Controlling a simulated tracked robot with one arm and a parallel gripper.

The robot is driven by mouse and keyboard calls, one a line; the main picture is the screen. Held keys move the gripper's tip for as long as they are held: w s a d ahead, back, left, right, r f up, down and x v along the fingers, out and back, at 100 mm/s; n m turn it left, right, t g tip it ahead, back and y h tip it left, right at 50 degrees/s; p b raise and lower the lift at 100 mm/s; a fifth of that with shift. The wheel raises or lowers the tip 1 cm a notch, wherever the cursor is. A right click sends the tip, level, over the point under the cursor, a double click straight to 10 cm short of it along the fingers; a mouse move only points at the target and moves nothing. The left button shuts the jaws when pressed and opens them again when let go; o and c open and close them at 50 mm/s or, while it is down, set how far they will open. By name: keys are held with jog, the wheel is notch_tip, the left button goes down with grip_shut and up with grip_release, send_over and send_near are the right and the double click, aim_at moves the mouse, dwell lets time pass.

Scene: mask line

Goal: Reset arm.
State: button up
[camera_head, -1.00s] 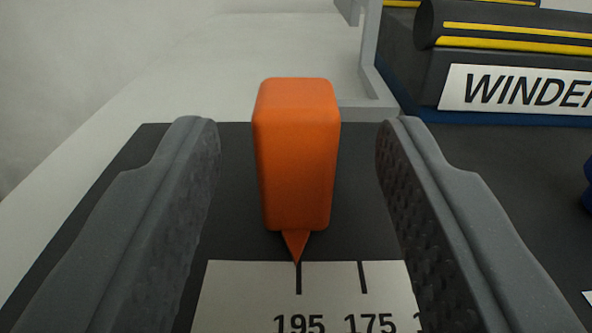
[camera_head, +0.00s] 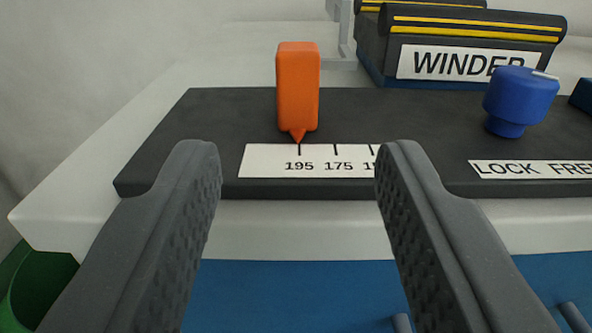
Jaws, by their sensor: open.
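My gripper (camera_head: 297,165) is open and empty, its two grey fingers wide apart in the lower half of the view. An orange slider knob (camera_head: 298,88) stands upright on a black panel (camera_head: 225,112), beyond the fingertips and apart from them. The pointer at its base is at the 195 mark of a white scale (camera_head: 262,160). The scale also reads 175, and its right part is hidden behind my right finger.
A blue knob (camera_head: 522,97) stands on the panel at right, above a "LOCK FRE..." label (camera_head: 535,169). Behind is a block with a "WINDER" label (camera_head: 455,63) and yellow-striped rolls (camera_head: 475,25). A blue surface (camera_head: 290,295) lies below the panel's white edge.

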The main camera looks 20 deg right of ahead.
jog(key=w+a+r+n+y+p, duration=0.1)
jog(key=w+a+r+y, duration=0.15)
jog(key=r, duration=0.75)
jog(key=w+a+r+y+p, duration=0.1)
jog(key=a+r+y, duration=0.15)
jog(key=r, duration=0.75)
jog(key=w+a+r+n+y+p, duration=0.1)
jog(key=w+r+y, duration=0.15)
jog(key=r, duration=0.85)
jog(key=s+d+r+n, duration=0.1)
jog(key=s+d+r, duration=0.1)
jog(key=s+r, duration=0.8)
jog(key=s+d+r+n+g+p, duration=0.1)
jog(key=s+d+r+n, duration=0.1)
jog(key=s+r, duration=0.9)
notch_tip(320, 180, up, 4)
jog(key=shift+d+f+p, duration=0.1)
jog(key=shift+d+p, duration=0.2)
jog(key=shift+d, duration=0.1)
